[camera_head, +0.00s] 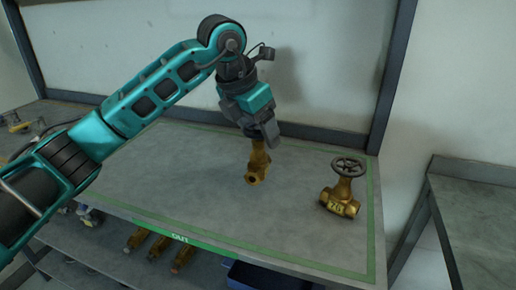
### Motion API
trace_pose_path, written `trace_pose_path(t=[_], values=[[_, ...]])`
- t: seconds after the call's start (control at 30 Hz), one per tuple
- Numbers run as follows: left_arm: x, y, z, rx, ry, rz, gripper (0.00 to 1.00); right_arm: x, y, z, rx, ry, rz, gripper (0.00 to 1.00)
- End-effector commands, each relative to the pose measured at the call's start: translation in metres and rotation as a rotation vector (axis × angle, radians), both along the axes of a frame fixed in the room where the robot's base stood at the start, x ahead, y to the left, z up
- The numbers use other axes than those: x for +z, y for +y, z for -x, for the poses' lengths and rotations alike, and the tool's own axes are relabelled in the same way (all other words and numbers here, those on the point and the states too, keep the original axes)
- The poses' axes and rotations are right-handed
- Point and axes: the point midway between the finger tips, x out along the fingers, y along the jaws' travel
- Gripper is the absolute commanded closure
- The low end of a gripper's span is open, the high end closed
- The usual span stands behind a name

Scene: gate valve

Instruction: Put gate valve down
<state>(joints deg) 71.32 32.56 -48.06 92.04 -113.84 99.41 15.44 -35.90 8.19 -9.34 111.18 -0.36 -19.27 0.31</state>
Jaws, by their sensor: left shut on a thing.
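My left gripper (262,133) comes in from the left and points down over the middle of the grey table. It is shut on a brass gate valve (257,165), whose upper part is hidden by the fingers. The valve's lower end is close to the tabletop; I cannot tell whether it touches. A second brass gate valve (340,200) with a dark handwheel stands upright on the table at the right, apart from the gripper. My right gripper is not in view.
The grey table (200,170) has a green border line and clear room around the held valve. A lower shelf holds several brass parts (158,247) and a blue bin (262,277). Tools (18,124) lie at the far left. Another grey table (480,215) stands at right.

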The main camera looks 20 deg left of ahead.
Motion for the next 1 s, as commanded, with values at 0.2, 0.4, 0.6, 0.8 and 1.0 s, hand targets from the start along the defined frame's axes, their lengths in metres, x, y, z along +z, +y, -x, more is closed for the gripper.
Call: trace_pose_path(t=[0.2, 0.4, 0.6, 0.8, 1.0], values=[[-0.019, 0.0, 0.0, -0.001, -0.002, 0.001, 1.0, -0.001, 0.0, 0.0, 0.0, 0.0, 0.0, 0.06], [-0.042, 0.0, 0.0, -0.001, -0.004, 0.002, 1.0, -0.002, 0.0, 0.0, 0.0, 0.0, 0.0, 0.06], [-0.042, 0.0, 0.0, -0.001, -0.006, 0.002, 1.0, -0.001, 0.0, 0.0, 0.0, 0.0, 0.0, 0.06], [-0.045, 0.0, 0.0, -0.001, -0.001, 0.0, 0.23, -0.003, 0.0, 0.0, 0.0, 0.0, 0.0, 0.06], [-0.045, 0.0, 0.0, -0.001, -0.001, 0.0, 0.05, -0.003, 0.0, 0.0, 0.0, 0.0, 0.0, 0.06]])
